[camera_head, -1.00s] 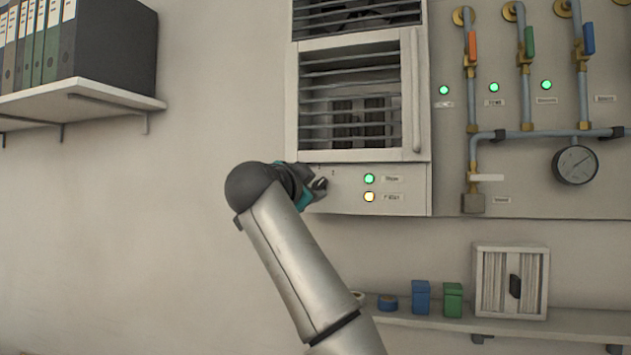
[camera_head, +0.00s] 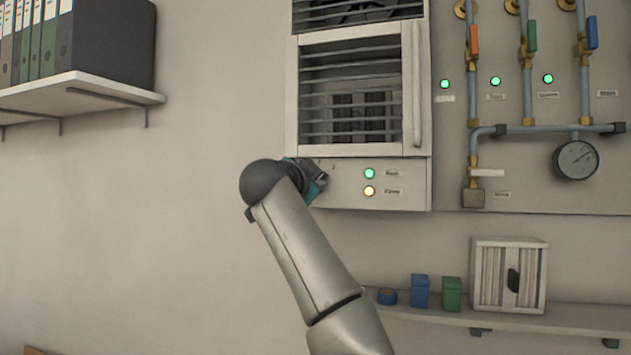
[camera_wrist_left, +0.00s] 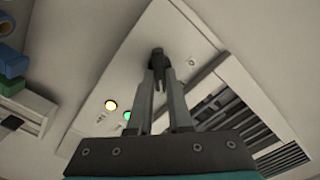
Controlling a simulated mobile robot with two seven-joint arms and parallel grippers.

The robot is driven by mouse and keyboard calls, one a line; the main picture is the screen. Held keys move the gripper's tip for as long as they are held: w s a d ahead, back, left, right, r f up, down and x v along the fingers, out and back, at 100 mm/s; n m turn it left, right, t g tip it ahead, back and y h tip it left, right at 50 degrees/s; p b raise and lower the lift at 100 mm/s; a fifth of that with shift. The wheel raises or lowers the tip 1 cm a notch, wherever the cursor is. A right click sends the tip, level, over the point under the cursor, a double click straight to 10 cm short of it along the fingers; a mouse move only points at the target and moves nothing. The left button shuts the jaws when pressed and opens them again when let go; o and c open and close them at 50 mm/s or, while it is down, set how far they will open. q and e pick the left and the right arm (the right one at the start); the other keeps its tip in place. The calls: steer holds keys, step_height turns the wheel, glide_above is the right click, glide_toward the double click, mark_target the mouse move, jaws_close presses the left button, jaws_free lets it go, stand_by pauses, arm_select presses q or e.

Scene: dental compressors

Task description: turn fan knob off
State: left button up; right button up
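The fan knob (camera_wrist_left: 158,58) is a small dark piece on the white lower panel of the vented unit (camera_head: 400,200). In the left wrist view it sits between the fingertips of my left gripper (camera_wrist_left: 160,75), which are close together on either side of it. In the head view my left gripper (camera_head: 321,182) is at the left part of that panel, and my wrist hides the knob there. A green light (camera_head: 369,173) and a yellow light (camera_head: 369,191) glow on the panel to the right of the gripper. My right gripper is not in view.
A slatted door with a handle (camera_head: 417,90) is above the panel. Pipes with coloured valves and a gauge (camera_head: 576,160) are at the right. A shelf (camera_head: 520,318) below holds blue and green boxes and a small cabinet. A binder shelf (camera_head: 80,90) is at upper left.

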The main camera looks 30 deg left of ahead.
arm_select(q)
jaws_close()
steer(key=shift+n, duration=0.3)
steer(key=shift+a+n+p, duration=0.15)
steer(key=shift+n+p, duration=1.45)
steer(key=shift+n, duration=1.25)
steer(key=shift+a+n+p, duration=0.15)
steer(key=shift+n+p, duration=1.4)
steer(key=shift+n, duration=1.25)
steer(key=shift+a+n+p, duration=0.15)
steer(key=shift+n+p, duration=1.45)
steer(key=shift+n, duration=1.25)
steer(key=shift+f, duration=0.1)
steer(key=o, duration=0.6)
jaws_free()
steer(key=shift+s, duration=0.1)
